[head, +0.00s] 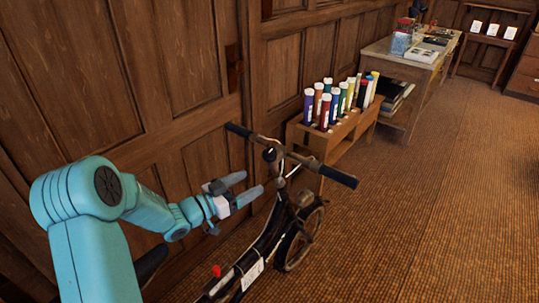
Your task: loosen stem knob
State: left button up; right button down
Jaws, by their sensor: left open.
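A dark two-wheeled scooter or small bicycle (268,240) stands by the panelled wall, its handlebar (290,155) with black grips spread left and right. A small dark rounded part (269,154) sits at the top of the stem near the bar's middle; I cannot tell for sure that it is the stem knob. A red knob (216,271) shows low on the frame. My left gripper (254,183) is open and empty, its grey fingers pointing right toward the stem, just left of it and below the bar. Contact cannot be told. My right gripper is not in view.
A low wooden rack (330,142) with several coloured tubes stands behind the handlebar against the wall. A desk (405,60) with books and papers is farther back. The brown carpet (420,210) on the right is clear.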

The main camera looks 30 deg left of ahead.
aim_at(264, 158)
pick_arm(q)
jog(key=s+a+r+y, duration=0.1)
jog(key=s+a, duration=0.1)
jog(key=a, duration=0.3)
jog(key=p+x, duration=0.1)
jog(key=x, duration=0.7)
jog(key=p+x, duration=0.1)
jog(key=x, duration=0.6)
jog(key=shift+w+d+r+p, duration=0.15)
jog(key=shift+w+r+p, duration=0.05)
jog(key=shift+w+p, duration=0.2)
